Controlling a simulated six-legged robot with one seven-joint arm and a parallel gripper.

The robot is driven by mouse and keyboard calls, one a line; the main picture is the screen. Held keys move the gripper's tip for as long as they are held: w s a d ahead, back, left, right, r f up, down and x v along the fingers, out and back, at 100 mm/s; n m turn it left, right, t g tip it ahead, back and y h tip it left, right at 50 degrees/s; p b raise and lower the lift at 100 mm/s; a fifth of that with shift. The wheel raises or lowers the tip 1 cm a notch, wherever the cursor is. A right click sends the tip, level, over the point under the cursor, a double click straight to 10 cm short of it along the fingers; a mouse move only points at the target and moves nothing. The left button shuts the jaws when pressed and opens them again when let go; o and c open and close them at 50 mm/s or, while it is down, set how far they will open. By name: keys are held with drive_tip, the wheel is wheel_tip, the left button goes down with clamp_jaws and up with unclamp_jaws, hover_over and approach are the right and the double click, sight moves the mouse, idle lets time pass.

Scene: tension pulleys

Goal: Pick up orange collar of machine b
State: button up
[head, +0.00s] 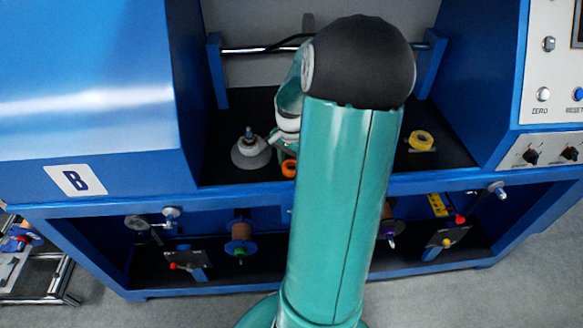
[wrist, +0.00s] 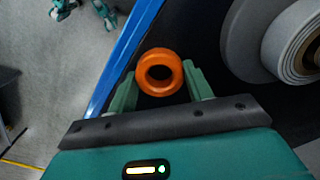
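The orange collar (wrist: 159,72) is a thick ring that sits between the two fingertips of my gripper (wrist: 160,78) in the wrist view. A finger lies against each side of it, with no clear gap on either side. In the head view the orange collar (head: 289,169) shows low beside my arm, over the black work surface of machine B (head: 110,174). My arm hides part of it there, and I cannot tell whether it touches the surface.
A grey pulley on a post (head: 249,152) stands close left of the collar; a large grey spool (wrist: 275,40) is at the right in the wrist view. A yellow ring (head: 421,140) lies at the right of the black surface. Blue machine walls close both sides.

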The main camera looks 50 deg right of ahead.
drive_tip(key=c, duration=0.4)
drive_tip(key=shift+r, duration=0.1)
drive_tip(key=shift+r, duration=0.55)
drive_tip(key=s+a+r, duration=0.2)
drive_tip(key=s+r, duration=0.2)
drive_tip(key=s+a+r, duration=0.6)
drive_tip(key=s+r, duration=0.1)
drive_tip(key=shift+s+r, duration=0.3)
drive_tip(key=shift+r, duration=0.05)
